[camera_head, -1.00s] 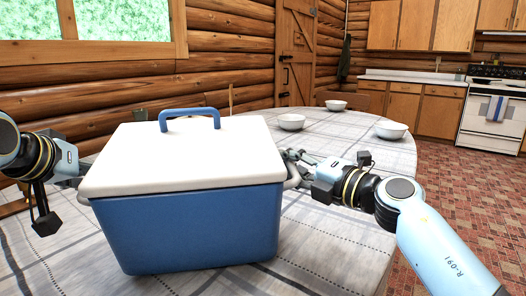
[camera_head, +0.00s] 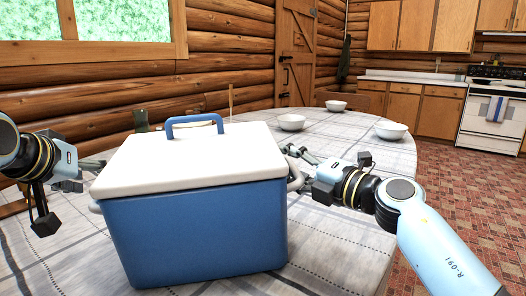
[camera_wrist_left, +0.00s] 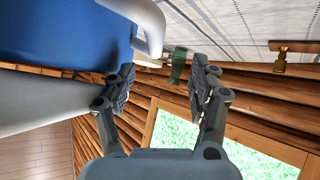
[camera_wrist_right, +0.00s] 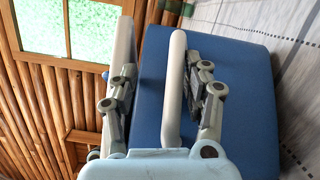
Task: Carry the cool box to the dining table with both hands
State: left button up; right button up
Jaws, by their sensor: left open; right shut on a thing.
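The cool box (camera_head: 195,225) is blue with a white lid (camera_head: 190,155) and a blue top handle (camera_head: 192,121). It appears to stand on the dining table (camera_head: 345,215), which has a grey checked cloth. My left gripper (camera_head: 92,172) is open and empty beside the box's left side. In the left wrist view, the white left side handle (camera_wrist_left: 150,28) lies beyond the fingertips, apart from them. My right gripper (camera_head: 296,160) is at the right side handle (camera_head: 296,175), shut on it. The right wrist view shows that handle (camera_wrist_right: 174,90) between the fingers.
White bowls (camera_head: 291,122) stand on the far part of the table, one (camera_head: 391,130) near its right edge. A green bottle (camera_head: 141,119) stands behind the box. A log wall and window are at left. Red floor (camera_head: 455,200) lies open at right, before the stove (camera_head: 494,110).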

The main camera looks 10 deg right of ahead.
pick_arm(q)
jog(key=v, duration=0.8)
pick_arm(e)
jog(key=shift+a+r, duration=0.1)
jog(key=shift+r, duration=0.1)
jog(key=o, duration=0.9)
jog(key=v, duration=1.2)
jog(key=shift+f, duration=0.1)
